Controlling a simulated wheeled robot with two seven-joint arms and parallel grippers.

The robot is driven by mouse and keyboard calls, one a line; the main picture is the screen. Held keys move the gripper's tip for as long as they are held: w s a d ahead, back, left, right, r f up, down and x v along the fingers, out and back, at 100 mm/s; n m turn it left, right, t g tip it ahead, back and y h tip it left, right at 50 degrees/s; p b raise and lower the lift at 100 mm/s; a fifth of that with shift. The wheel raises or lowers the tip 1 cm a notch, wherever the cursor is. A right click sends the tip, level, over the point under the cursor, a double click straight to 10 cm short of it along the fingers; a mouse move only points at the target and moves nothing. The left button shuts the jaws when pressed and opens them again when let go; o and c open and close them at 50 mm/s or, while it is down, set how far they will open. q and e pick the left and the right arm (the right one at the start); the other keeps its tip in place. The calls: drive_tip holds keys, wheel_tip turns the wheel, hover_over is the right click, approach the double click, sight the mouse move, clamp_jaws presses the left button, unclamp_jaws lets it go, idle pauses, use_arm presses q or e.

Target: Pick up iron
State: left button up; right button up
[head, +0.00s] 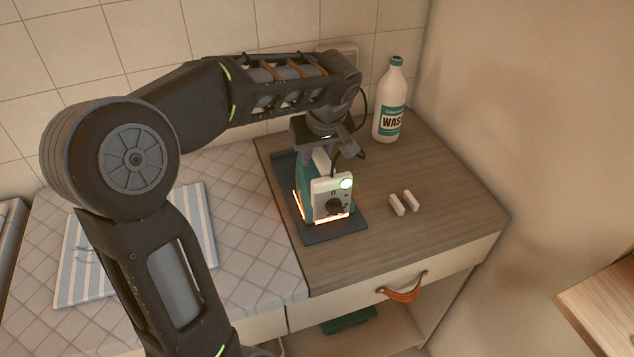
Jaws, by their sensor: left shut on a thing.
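The iron (331,200) is white and teal, with a dark knob and a lit green light on its end face. It is on a dark flat pad (337,236) on the wooden counter, with an orange glow along its lower edges. My left gripper (318,155) reaches down from above and is shut on the iron at its top. The fingers and the grip area are partly hidden by the wrist. I cannot tell whether the iron touches the pad. My right gripper is not in view.
A white bottle with a teal label (391,105) stands at the back right of the counter. Two small pale blocks (404,203) lie right of the pad. A striped cloth (196,225) lies on the tiled surface at left. A drawer with a leather pull (403,289) is below.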

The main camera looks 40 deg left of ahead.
use_arm(q)
clamp_jaws()
idle(0.5)
drive_tip(key=shift+w+r, duration=0.1)
idle(0.3)
drive_tip(key=shift+r, duration=0.1)
wheel_tip(320, 180, up, 10)
drive_tip(key=shift+f, duration=0.1)
idle(0.5)
idle(0.7)
